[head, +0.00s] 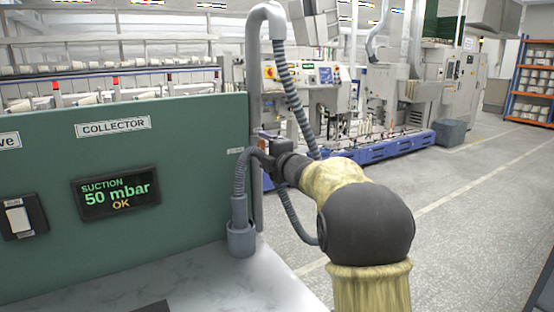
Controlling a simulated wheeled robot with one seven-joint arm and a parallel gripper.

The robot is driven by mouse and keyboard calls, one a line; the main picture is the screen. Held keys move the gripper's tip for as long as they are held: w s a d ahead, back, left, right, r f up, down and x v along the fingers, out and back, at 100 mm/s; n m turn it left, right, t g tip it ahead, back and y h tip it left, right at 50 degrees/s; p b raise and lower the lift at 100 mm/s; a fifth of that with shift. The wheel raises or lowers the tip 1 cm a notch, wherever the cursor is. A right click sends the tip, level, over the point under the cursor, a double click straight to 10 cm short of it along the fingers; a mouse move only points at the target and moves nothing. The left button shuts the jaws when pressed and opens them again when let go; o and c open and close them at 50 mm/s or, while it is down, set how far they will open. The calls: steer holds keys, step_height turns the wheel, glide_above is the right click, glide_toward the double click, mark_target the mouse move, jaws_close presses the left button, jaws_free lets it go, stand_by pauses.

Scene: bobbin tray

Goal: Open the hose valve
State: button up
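A grey corrugated hose (240,178) rises from a grey cup-shaped holder (241,240) on the pale worktop and curves over toward my gripper. My gripper (265,144) is at the right end of the green panel, beside the upright grey pipe (254,90). A small orange-brown part shows right at its fingertips. I cannot make out a valve lever clearly; the gripper and hose cover that spot. The finger gap is too small and hidden to tell whether the gripper is open or shut.
The green panel (60,240) carries a "COLLECTOR" label, a suction display (117,192) reading 50 mbar OK and a switch (20,216). Another corrugated hose (295,100) hangs from the pipe's bend behind my arm. Floor at right is open; machines stand behind.

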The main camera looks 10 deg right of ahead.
steer(key=v, duration=1.7)
steer(key=shift+b, duration=0.45)
